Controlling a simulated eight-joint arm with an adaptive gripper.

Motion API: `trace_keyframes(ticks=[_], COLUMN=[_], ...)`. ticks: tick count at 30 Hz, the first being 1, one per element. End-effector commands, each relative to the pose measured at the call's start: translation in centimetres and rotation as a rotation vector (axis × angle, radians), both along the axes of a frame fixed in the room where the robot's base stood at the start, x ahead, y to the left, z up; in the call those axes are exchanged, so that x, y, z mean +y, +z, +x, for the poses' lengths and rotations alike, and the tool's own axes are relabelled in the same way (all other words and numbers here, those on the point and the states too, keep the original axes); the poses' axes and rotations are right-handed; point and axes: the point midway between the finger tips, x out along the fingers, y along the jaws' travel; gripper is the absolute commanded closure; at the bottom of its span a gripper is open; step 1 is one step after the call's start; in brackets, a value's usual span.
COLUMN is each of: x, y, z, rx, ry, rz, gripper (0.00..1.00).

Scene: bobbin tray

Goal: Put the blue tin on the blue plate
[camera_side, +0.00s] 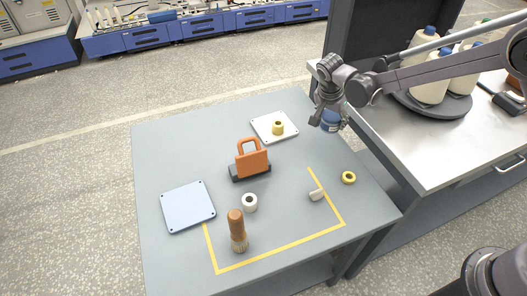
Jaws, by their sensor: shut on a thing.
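My gripper (322,121) is at the upper right of the grey table, above its back right edge. It is shut on the blue tin (332,122), which hangs at the fingers, apart from the plate. The fingers partly hide the tin. The blue plate (188,206) is a pale blue square with dark corner dots. It lies flat at the left of the table, and nothing stands on it. My gripper is far to the right of the plate and behind it.
An orange handled block (252,160) stands mid-table, between tin and plate. A white plate (262,121) holds a yellow bobbin (278,128). A brush (237,230), white ring (250,203), white piece (316,195) and yellow ring (349,177) lie nearer the front. Yellow tape (285,257) marks the table.

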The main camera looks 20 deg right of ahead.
Motion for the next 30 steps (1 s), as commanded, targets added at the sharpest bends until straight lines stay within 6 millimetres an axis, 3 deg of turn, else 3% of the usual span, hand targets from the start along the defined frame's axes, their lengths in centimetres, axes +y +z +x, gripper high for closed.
trace_keyframes(ticks=[17, 25, 30], x=[0.0, 5.8, 11.4], y=[9.0, 8.4, 8.2], z=[0.0, 0.9, 1.2], rx=[-0.001, 0.0, 0.0], ry=[0.0, 0.28, 0.547], rz=[-0.001, 0.0, -0.001], gripper=[0.79, 0.79, 0.79])
